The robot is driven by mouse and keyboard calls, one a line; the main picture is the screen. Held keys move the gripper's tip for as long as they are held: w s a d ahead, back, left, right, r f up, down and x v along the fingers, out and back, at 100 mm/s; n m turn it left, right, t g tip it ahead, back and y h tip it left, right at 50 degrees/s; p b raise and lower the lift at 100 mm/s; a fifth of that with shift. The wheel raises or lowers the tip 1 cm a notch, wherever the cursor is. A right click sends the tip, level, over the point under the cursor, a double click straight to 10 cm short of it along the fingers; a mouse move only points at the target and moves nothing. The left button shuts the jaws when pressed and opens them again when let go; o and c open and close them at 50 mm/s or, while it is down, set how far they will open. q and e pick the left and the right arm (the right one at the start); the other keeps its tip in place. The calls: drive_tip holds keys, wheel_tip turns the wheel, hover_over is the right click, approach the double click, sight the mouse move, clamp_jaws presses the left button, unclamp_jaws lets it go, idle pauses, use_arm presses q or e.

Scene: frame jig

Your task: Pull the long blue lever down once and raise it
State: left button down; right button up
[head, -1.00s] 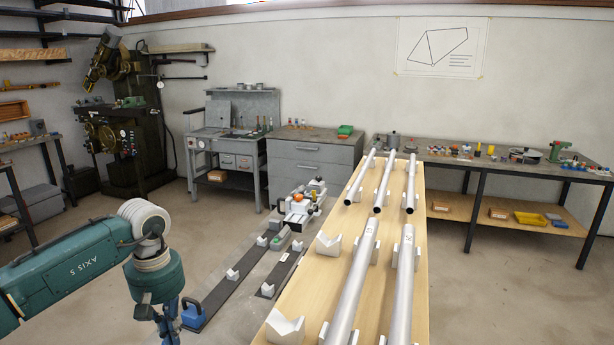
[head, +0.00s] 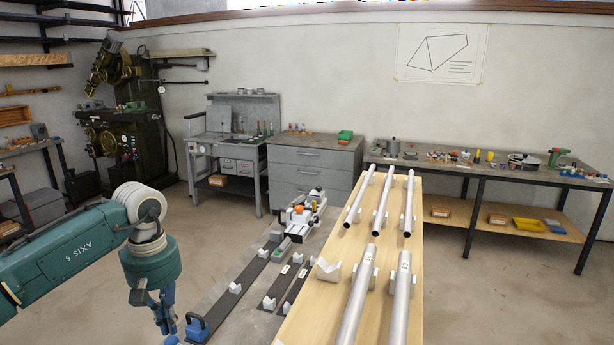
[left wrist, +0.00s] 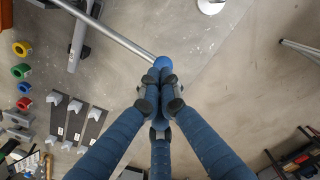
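In the left wrist view a long metal bar (left wrist: 120,37) runs in from the top left. It ends in a rounded blue grip (left wrist: 163,62), which I take for the lever's end. My left gripper (left wrist: 160,97) has blue fingers with dark joints that come together right at this grip. They overlap it in the picture, and I cannot tell whether they touch or clasp it. In the head view my left gripper (head: 164,322) points down at the lower left, partly cut off. Most of the lever is outside the head view. My right gripper is not in view.
A wooden-topped bench (head: 335,300) carries metal tubes and V-blocks. Colored rings (left wrist: 23,70) lie at the left of the wrist view. Bare floor surrounds the grip.

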use_arm(q)
drive_tip(key=shift+r+p, duration=1.2)
drive_tip(key=shift+r, duration=0.95)
drive_tip(key=shift+s+f, duration=0.1)
drive_tip(key=shift+f, duration=0.05)
